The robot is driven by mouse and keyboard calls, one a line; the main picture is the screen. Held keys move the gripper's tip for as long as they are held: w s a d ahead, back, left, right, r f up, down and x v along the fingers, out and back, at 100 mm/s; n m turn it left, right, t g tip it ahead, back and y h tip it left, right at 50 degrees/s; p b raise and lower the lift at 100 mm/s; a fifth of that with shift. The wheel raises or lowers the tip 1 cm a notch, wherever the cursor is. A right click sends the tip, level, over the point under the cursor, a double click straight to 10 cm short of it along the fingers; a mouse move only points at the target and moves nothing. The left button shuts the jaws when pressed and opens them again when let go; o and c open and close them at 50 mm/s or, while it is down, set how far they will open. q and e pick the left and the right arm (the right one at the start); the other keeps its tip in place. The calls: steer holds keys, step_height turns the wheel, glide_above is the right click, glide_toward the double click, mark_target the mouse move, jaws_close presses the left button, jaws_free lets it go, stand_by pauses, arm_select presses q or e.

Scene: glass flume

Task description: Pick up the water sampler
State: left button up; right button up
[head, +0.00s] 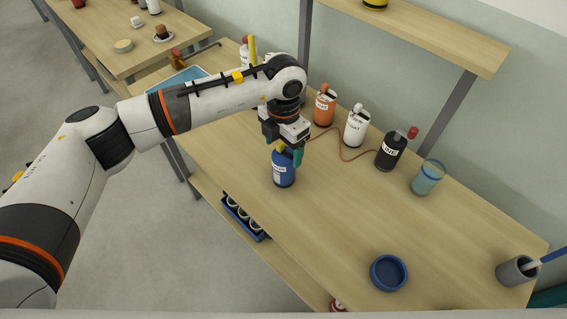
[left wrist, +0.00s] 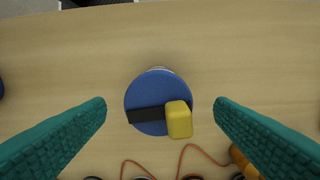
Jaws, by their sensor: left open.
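A blue bottle (head: 284,172) with a white label stands upright on the wooden table. Its label is too small to read, so I cannot tell whether it is the water sampler. In the left wrist view the blue bottle (left wrist: 145,89) shows from above, with a black bar and a yellow block (left wrist: 179,119) on top. My left gripper (head: 287,150) points down right over it, fingers open. In the left wrist view the teal fingers of the left gripper (left wrist: 160,102) stand on either side of it with gaps. My right gripper is not in view.
An orange bottle (head: 325,106), a white bottle (head: 356,127), a black bottle (head: 391,151) and a glass jar (head: 427,179) line the back. A thin orange cord runs between them. A blue round dish (head: 388,272) and a grey cup (head: 515,271) stand at the right. The table's middle is clear.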

mark_target(283, 155)
arm_select(q)
step_height(283, 155, down, 5)
steer(key=shift+s+a+r+p, duration=0.1)
steer(key=shift+s+p, duration=0.05)
steer(key=shift+p, duration=1.05)
steer(key=shift+f, duration=0.35)
steer(key=c, duration=1.1)
steer(key=shift+r, duration=0.1)
